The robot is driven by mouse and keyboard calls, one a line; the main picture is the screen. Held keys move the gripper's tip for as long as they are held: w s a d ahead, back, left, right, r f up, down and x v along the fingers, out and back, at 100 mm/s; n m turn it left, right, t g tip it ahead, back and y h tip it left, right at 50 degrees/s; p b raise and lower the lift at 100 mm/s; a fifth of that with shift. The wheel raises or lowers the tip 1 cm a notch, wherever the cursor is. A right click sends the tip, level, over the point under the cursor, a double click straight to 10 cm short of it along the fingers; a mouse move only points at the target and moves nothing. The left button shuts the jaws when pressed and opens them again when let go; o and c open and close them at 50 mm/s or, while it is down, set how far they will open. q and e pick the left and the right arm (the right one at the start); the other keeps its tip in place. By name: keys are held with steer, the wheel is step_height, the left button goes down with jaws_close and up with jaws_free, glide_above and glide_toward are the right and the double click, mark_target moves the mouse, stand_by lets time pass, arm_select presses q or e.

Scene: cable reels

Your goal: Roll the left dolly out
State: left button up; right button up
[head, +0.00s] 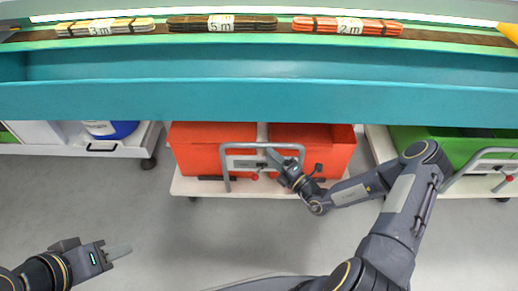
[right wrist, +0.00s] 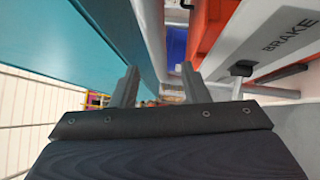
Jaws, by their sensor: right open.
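A low white dolly (head: 60,150) stands at the far left under the teal shelf, partly cut off by the picture's edge, with a blue drum (head: 112,129) on it. A second white dolly (head: 185,187) stands in the middle, with red crates (head: 195,148) and a grey tubular handle (head: 226,168). My right gripper (head: 277,158) is at this handle, jaws open; contact is unclear. In the right wrist view its open fingers (right wrist: 160,80) have a pale bar beyond them and a BRAKE plate (right wrist: 285,40) to the right. My left gripper (head: 118,252) is over bare floor, apart from everything.
The teal shelf (head: 250,98) overhangs the dollies and carries cable bundles marked 3 m (head: 105,27), 5 m (head: 222,23) and 2 m (head: 347,27). A dolly with a green crate (head: 440,145) stands at right. The grey floor (head: 180,240) in front is clear.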

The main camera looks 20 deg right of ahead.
mark_target(259, 146)
steer(key=b+x, duration=0.1)
steer(key=x, duration=0.5)
steer(key=shift+w+a+b, duration=0.15)
steer(key=shift+b, duration=0.2)
steer(key=shift+r, duration=0.1)
jaws_close()
